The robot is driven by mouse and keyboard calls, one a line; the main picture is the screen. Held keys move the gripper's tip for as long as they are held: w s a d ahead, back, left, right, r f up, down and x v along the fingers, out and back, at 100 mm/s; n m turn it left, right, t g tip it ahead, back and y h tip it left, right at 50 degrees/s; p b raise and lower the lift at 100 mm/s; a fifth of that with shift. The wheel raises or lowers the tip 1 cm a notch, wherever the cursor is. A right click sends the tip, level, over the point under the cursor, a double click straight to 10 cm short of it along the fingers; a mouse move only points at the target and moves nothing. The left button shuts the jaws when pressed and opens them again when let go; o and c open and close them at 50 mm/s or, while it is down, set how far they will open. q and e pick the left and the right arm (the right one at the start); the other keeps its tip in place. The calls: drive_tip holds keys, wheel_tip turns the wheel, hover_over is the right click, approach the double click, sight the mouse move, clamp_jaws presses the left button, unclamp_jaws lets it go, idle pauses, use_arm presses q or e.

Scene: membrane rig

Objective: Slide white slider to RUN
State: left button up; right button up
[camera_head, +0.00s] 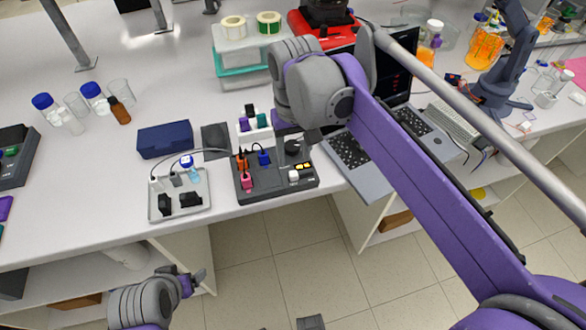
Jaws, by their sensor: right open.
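A dark grey rig panel (268,190) sits near the front edge of the bench. It carries orange, blue and pink plugs, a dark round knob and small yellow parts. A small white block (293,177), which looks like the white slider, is near its front right; any RUN marking is too small to read. My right gripper (312,137) is open above the back right of the panel, apart from the white block, and partly hidden by its own wrist. My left gripper (192,280) is low in front of the bench, away from the panel; its jaw gap is unclear.
A metal tray (178,216) with black parts and a small bottle stands left of the panel. A dark blue box (165,139) lies behind the tray. An open laptop (359,179) is close to the right.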

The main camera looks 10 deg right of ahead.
sight(294, 173)
wheel_tip(294, 173, down, 6)
drive_tip(key=shift+f, duration=0.15)
drive_tip(key=shift+c, duration=0.3)
clamp_jaws()
